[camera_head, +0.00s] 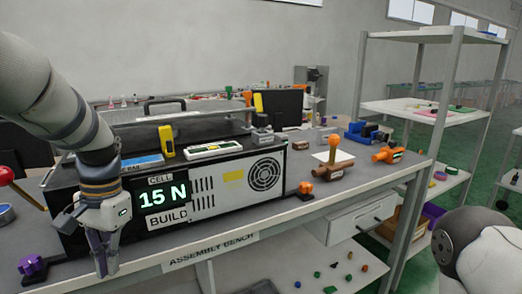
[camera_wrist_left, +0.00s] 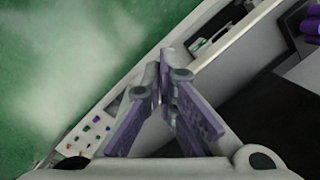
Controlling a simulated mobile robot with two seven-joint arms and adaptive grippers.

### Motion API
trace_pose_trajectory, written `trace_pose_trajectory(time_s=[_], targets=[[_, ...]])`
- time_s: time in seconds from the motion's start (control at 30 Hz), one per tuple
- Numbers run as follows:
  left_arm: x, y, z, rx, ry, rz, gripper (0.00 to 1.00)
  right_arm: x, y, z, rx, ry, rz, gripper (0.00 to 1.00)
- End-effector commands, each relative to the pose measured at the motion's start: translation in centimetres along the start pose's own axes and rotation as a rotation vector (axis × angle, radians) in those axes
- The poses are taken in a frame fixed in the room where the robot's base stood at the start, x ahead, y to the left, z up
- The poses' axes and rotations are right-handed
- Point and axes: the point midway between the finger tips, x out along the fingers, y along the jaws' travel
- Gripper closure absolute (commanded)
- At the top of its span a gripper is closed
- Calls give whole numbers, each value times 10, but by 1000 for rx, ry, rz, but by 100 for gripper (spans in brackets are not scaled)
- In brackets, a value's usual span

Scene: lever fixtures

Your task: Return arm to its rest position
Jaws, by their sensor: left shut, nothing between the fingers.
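My left arm (camera_head: 50,95) comes in from the upper left in the head view and hangs down in front of the assembly bench's left part. My left gripper (camera_head: 104,262) points down at the bench's front edge, fingers together and nothing between them. In the left wrist view the purple-sided fingers (camera_wrist_left: 165,72) meet at their tips, over the bench edge and green floor. They look apart from any fixture. Part of my right arm (camera_head: 485,250) shows at the lower right; its gripper is out of view.
A black-and-white box (camera_head: 237,190) reading "15 N" stands close beside the left gripper. A purple knob (camera_head: 32,267) is to its left. An orange-topped lever fixture (camera_head: 334,157) and an orange fixture (camera_head: 387,155) stand farther right. A metal shelf (camera_head: 415,107) rises at right.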

Motion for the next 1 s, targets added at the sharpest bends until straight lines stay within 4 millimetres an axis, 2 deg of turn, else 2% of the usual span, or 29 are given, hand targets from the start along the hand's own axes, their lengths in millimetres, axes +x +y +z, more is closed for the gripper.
trace_pose_trajectory(time_s=[0.03,0.13,0.2,0.27,0.3,0.37,0.4,0.5,0.6,1.0], targets=[[46,8,8,-15,-17,4,100,-1,0,0,0,2,0,69],[137,28,35,-53,-23,5,100,-1,0,0,0,2,0,69],[196,48,68,-84,-25,12,100,-1,0,0,0,2,0,69],[238,68,105,-111,-25,21,100,-1,0,0,0,2,0,69],[260,82,133,-131,-25,29,100,-1,0,0,0,2,0,69],[283,102,173,-163,-22,43,100,-1,0,0,0,3,0,69],[292,114,198,-183,-20,52,100,-1,0,0,0,3,0,69],[299,137,245,-227,-13,74,100,-1,0,0,0,3,0,69],[298,148,267,-253,-3,86,100,-1,0,0,0,3,0,69],[298,150,270,-259,6,87,100,-1,0,0,0,2,0,69]])
